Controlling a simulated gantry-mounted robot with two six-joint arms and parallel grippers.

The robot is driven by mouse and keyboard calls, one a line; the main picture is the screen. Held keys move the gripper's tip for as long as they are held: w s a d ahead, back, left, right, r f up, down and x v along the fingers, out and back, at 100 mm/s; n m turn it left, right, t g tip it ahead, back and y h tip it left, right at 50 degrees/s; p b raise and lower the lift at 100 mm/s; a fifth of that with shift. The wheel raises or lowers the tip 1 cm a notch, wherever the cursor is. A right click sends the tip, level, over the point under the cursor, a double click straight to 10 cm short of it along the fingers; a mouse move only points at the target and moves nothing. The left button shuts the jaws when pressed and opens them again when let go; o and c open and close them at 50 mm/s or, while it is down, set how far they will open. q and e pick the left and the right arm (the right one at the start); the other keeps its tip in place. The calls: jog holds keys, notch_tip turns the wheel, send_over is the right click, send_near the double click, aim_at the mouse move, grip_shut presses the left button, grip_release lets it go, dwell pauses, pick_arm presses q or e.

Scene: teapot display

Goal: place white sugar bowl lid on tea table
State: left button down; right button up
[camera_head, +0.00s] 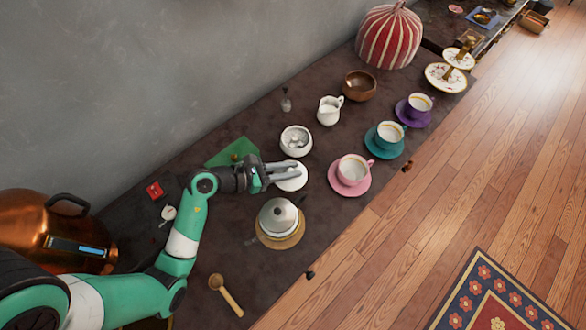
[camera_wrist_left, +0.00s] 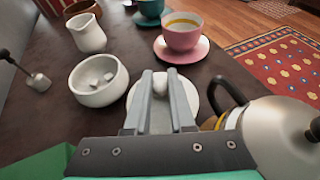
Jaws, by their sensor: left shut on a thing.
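The white sugar bowl lid (camera_head: 292,185) is a round disc with a knob, between the sugar bowl and the teapot; it also shows in the left wrist view (camera_wrist_left: 190,97). My left gripper (camera_head: 295,171) is shut on the lid's knob, with its fingers (camera_wrist_left: 161,82) over the disc. I cannot tell whether the lid touches the table or hangs just above it. The white sugar bowl (camera_head: 296,141) stands uncovered behind it, with sugar cubes inside. The dark tea table (camera_head: 325,215) lies underneath. My right gripper is not in view.
A silver-lidded teapot (camera_head: 278,216) stands close in front of my gripper. A pink cup and saucer (camera_head: 350,175) are to the right, with teal and purple cups beyond. A white creamer (camera_head: 329,110) and copper bowl (camera_head: 360,85) stand behind. Bare table lies right of the teapot.

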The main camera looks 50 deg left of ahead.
pick_arm(q)
notch_tip(320, 180, down, 5)
jog(key=shift+r+b, duration=0.1)
jog(key=shift+b, duration=1.15)
jog(key=c, duration=0.8)
grip_release()
jog(key=shift+o, duration=0.2)
